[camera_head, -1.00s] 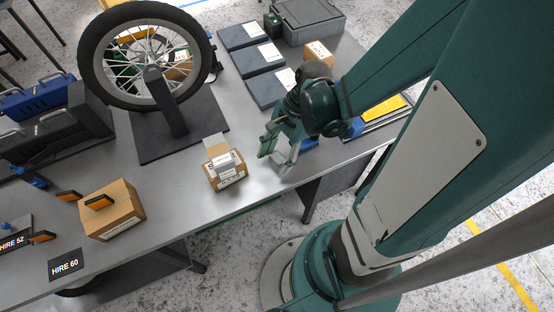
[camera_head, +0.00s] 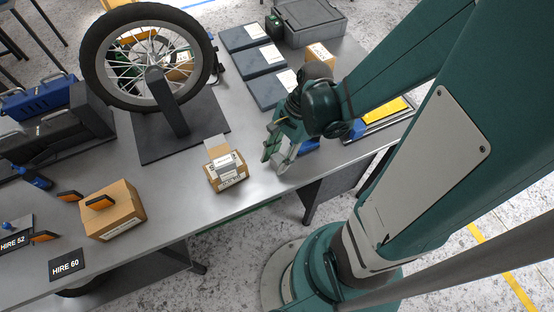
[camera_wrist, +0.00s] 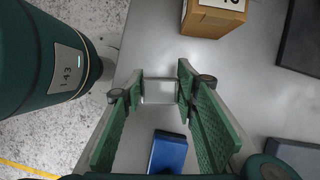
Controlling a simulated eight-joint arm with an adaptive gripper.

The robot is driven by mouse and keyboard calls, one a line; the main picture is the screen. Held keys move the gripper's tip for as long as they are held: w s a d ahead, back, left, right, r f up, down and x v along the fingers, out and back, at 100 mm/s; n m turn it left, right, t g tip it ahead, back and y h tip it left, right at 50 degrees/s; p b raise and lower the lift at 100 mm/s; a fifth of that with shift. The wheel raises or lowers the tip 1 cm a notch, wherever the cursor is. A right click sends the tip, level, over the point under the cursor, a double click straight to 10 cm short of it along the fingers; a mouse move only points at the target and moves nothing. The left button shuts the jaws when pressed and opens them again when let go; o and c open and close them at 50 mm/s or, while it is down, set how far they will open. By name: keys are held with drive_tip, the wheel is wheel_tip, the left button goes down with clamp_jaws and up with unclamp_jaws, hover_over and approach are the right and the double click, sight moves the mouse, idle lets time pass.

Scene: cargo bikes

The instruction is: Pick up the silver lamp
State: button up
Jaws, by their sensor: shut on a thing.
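The silver lamp (camera_wrist: 160,92) shows in the wrist view as a small pale grey, box-like piece between my fingertips. My gripper (camera_wrist: 160,86) is shut on it, with one green finger on each side. In the head view my gripper (camera_head: 275,160) points down at the front edge of the grey workbench, right of a small cardboard box. There the lamp is hard to tell apart from the fingers.
The cardboard box (camera_head: 227,171) stands close by on the grey bench (camera_head: 190,200); it also shows in the wrist view (camera_wrist: 213,18). A blue item (camera_wrist: 168,152) lies near my fingers. A wheel on a stand (camera_head: 165,110) and dark flat boxes (camera_head: 268,88) are farther back.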

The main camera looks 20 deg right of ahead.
sight(277, 159)
drive_tip(key=shift+r+p, duration=1.3)
drive_tip(key=shift+r, duration=3.55)
